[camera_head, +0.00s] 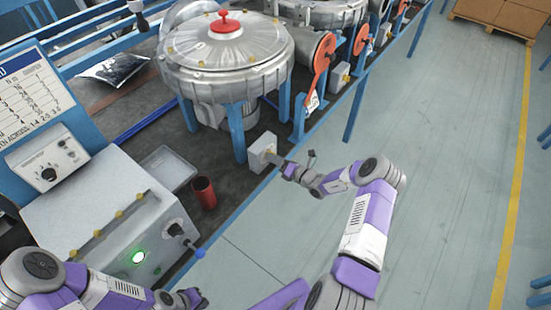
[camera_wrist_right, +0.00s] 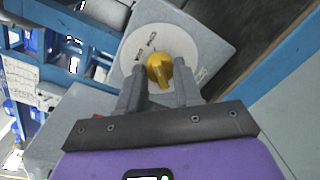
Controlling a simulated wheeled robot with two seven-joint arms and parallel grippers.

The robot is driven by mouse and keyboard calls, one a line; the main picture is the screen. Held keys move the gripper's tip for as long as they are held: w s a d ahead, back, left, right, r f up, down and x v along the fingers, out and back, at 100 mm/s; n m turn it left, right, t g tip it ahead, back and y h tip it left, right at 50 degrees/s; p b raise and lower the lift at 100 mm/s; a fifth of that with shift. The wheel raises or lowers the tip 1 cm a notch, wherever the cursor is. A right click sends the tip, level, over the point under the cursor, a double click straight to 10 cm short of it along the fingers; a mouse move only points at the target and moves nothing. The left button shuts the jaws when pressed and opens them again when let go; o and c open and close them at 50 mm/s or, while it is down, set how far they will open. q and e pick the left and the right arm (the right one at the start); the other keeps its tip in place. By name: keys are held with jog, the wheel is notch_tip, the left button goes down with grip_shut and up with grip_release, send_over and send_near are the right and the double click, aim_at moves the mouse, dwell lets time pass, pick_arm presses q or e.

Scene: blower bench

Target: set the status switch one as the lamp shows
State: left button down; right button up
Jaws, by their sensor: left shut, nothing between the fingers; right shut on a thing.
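The status switch is a pale box (camera_head: 262,150) at the bench's front edge, below the large round blower. In the right wrist view its round white dial (camera_wrist_right: 190,40) carries small dark marks and a yellow knob (camera_wrist_right: 159,66). My right gripper (camera_head: 279,162) is at the box's face, shut with the knob between its fingers; the fingers also show in the wrist view (camera_wrist_right: 159,82). The marks are too small to read. A green lamp (camera_head: 138,257) glows on the grey console's front. My left gripper (camera_head: 194,298) is shut and empty, low in front of the console.
Blower (camera_head: 225,55) on blue legs stands behind the switch.

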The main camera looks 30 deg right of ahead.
dwell(0.4)
jog(key=o, duration=1)
jog(key=shift+o, duration=0.2)
jog(key=v, duration=0.7)
jog(key=shift+s+p, duration=0.3)
jog(key=shift+p, duration=0.1)
